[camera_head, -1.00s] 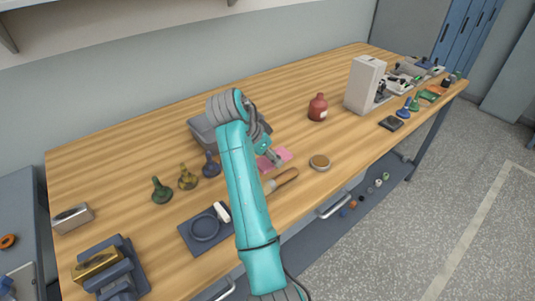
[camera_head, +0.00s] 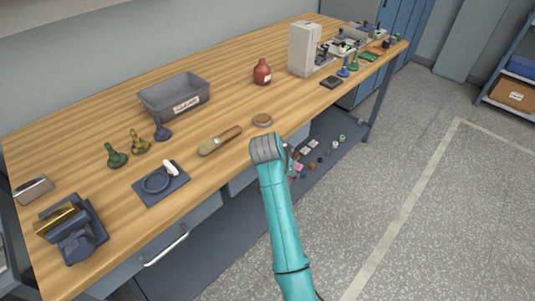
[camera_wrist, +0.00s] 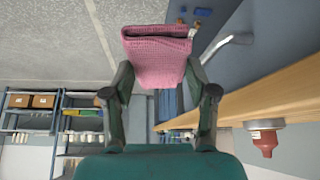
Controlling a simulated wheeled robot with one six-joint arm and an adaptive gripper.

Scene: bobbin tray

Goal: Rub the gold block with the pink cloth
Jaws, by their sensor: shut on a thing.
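The gold block (camera_head: 58,219) rests in a dark blue holder (camera_head: 88,213) at the front left corner of the workbench in the head view. My gripper (camera_wrist: 160,78) is shut on the folded pink cloth (camera_wrist: 157,63), which sticks out beyond the fingertips in the wrist view. In the head view my gripper is mostly hidden behind my arm, and only a bit of the pink cloth (camera_head: 297,168) shows. The gripper is off the front edge of the bench, far to the right of the gold block.
On the workbench (camera_head: 215,185) stand a grey bin (camera_head: 160,101), a red bottle (camera_head: 262,72), a brush (camera_head: 220,141), a round tin (camera_head: 262,120), several stamps, and a dark pad (camera_head: 150,190) with a ring. A silver block (camera_head: 34,190) lies near the gold block. Floor is clear at right.

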